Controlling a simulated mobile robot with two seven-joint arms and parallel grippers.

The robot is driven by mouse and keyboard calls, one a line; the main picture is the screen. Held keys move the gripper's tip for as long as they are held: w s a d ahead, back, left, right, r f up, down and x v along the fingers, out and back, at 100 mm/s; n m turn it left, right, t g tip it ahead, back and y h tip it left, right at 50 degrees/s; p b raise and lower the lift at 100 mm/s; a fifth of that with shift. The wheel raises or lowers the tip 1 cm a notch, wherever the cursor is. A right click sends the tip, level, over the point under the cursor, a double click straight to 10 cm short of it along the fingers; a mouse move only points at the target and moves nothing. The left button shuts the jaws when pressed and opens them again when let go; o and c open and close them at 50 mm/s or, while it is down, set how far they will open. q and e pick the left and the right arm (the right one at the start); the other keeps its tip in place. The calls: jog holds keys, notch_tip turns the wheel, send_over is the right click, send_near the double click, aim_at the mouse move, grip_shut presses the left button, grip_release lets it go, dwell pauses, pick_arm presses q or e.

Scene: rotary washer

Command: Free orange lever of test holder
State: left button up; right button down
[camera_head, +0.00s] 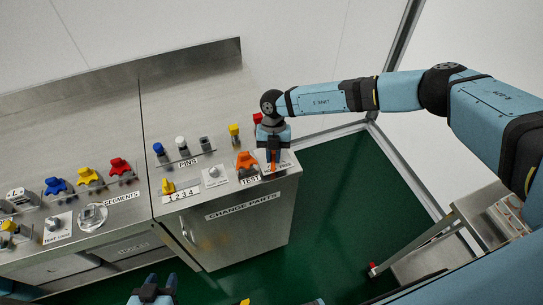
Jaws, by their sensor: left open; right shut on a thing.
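The test holder's label "TEST" (250,180) is on the right end of the steel cabinet top. An orange part (246,160) stands just behind that label. My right gripper (273,160) points down at the right edge of the cabinet top, just right of this part. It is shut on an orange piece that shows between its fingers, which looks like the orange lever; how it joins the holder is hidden. My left gripper (152,290) is open and empty at the bottom edge of the view, in front of the cabinet.
The cabinet top (190,105) carries blue, white and grey pins, yellow and red parts and a small knob (213,176). Blue, yellow and red segments (88,176) stand on the left counter. Green floor (340,210) lies open right of the cabinet.

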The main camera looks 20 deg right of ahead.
jog(key=n, duration=0.1)
jog(key=n+h+b, duration=0.1)
jog(key=shift+d+f+n, duration=0.1)
jog(key=shift+d+n, duration=0.25)
jog(key=shift+n, duration=0.05)
jog(key=n+b, duration=0.1)
jog(key=n+h+b, duration=0.1)
jog(key=shift+d+n, duration=0.25)
jog(key=shift+n, duration=0.15)
jog(key=n+h+b, duration=0.1)
jog(key=n, duration=0.1)
jog(key=n+b, duration=0.1)
jog(key=n, duration=0.1)
jog(key=shift+w+d+t+h, duration=0.2)
jog(key=shift+d+t+h, duration=0.1)
jog(key=shift+d+h, duration=0.1)
jog(key=shift+w+d+n+t+h+b, duration=0.15)
jog(key=shift+n+t+h+b, duration=0.2)
jog(key=shift+n+b, duration=0.75)
jog(key=shift+n, duration=0.3)
jog(key=shift+r, duration=0.2)
jog(key=c, duration=1.1)
grip_release()
jog(key=shift+f, duration=0.1)
jog(key=b+v, duration=0.1)
jog(key=v, duration=1.3)
jog(key=shift+w+f, duration=0.1)
